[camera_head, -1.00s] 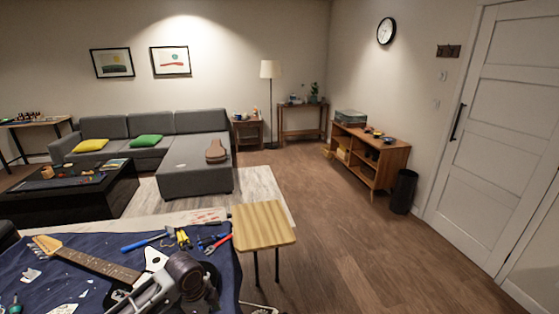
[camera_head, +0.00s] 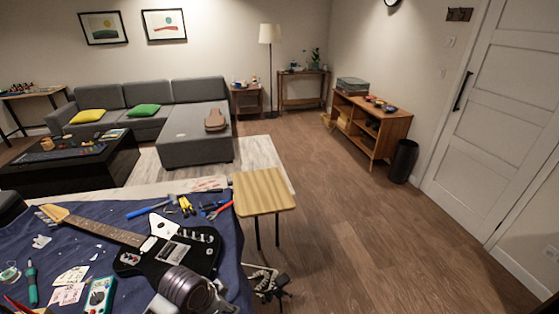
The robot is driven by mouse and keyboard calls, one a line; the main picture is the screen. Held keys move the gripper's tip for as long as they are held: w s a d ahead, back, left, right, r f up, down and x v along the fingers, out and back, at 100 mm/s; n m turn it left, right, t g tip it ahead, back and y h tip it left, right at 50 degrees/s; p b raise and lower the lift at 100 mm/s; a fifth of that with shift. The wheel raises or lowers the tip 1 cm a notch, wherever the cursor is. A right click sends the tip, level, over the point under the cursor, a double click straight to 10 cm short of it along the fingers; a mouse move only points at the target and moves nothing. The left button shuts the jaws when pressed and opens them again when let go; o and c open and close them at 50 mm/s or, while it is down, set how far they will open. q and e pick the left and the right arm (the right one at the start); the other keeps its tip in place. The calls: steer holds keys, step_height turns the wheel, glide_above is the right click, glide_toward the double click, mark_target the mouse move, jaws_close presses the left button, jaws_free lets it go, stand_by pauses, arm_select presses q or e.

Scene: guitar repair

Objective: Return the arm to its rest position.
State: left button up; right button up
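A grey, rounded link of one of my arms (camera_head: 186,290) shows at the bottom, over the near part of the blue work cloth (camera_head: 228,262). I cannot tell which arm it belongs to. It covers part of the cloth just below the guitar body.
Pliers and other hand tools (camera_head: 190,205) lie behind the guitar. A multimeter (camera_head: 100,294) and a green-handled tool (camera_head: 32,285) lie at the near left. A wooden stool (camera_head: 262,192) stands beyond the cloth's right corner. Floor at right is clear.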

arm_select(q)
steer(key=shift+s+a+n+y, duration=0.9)
steer(key=shift+s+a+n, duration=2.45)
steer(key=shift+s+n, duration=0.2)
step_height(320, 180, down, 33)
steer(key=s+g, duration=0.1)
steer(key=s, duration=0.2)
steer(key=s+a+f, duration=0.2)
steer(key=s+f, duration=0.7)
steer(key=s, duration=0.2)
steer(key=s+a+f+g, duration=0.1)
steer(key=s+a+f, duration=0.1)
steer(key=s+f, duration=0.8)
steer(key=shift+s, duration=0.4)
steer(key=shift+s, duration=0.1)
